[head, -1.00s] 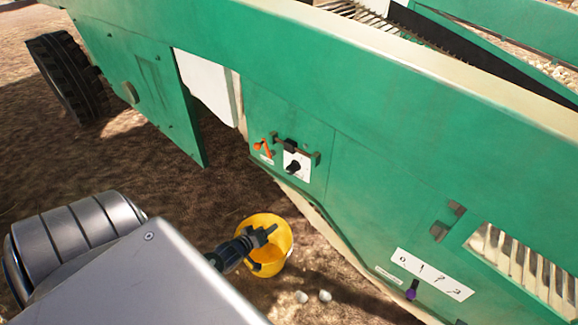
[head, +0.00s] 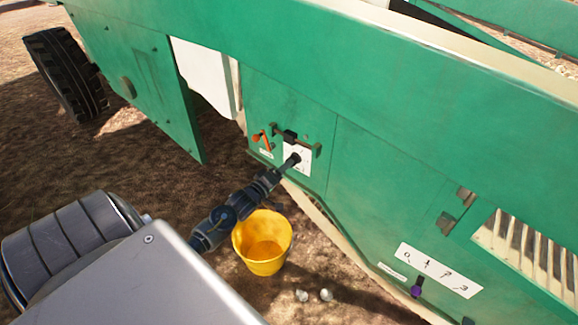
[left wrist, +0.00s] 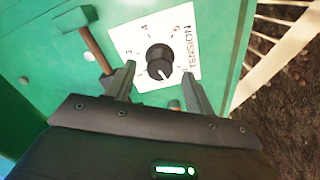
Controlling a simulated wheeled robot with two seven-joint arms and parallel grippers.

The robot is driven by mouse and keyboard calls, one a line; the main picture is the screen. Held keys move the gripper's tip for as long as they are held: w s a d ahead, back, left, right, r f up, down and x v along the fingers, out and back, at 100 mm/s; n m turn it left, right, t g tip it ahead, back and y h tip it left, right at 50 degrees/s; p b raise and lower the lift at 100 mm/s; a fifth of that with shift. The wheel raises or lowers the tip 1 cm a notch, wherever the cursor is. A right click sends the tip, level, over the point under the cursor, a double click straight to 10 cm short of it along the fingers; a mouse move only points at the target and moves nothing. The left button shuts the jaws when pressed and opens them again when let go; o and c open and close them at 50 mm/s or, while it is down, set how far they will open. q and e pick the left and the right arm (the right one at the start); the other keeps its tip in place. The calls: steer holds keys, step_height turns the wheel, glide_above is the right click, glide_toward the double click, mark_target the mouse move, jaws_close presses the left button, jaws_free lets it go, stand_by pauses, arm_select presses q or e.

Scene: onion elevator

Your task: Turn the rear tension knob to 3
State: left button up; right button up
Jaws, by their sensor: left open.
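The dark round tension knob (left wrist: 160,60) sits on a white plate (left wrist: 182,40) marked TENSION, with the digits 3, 4 and 5 readable in the left wrist view. A light mark shows on the knob's lower edge; the digit there is hard to read. In the head view the plate (head: 304,155) is on the green machine side, and the knob is partly hidden by my gripper. My left gripper (left wrist: 159,70) is open, its fingers on either side of the knob; contact cannot be told. It also shows in the head view (head: 284,166). My right gripper is not in view.
A yellow bucket (head: 264,262) stands on the soil below my left arm. A purple knob (head: 416,291) and a numbered plate (head: 440,270) are farther right on the green panel.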

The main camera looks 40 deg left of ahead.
arm_select(q)
steer(key=shift+w, duration=1.6)
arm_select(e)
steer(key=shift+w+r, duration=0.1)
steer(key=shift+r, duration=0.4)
arm_select(q)
steer(key=shift+c, duration=1)
steer(key=c, duration=0.8)
steer(key=shift+o, duration=0.2)
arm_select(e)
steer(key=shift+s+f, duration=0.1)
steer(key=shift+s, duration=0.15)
arm_select(q)
steer(key=shift+m, duration=0.3)
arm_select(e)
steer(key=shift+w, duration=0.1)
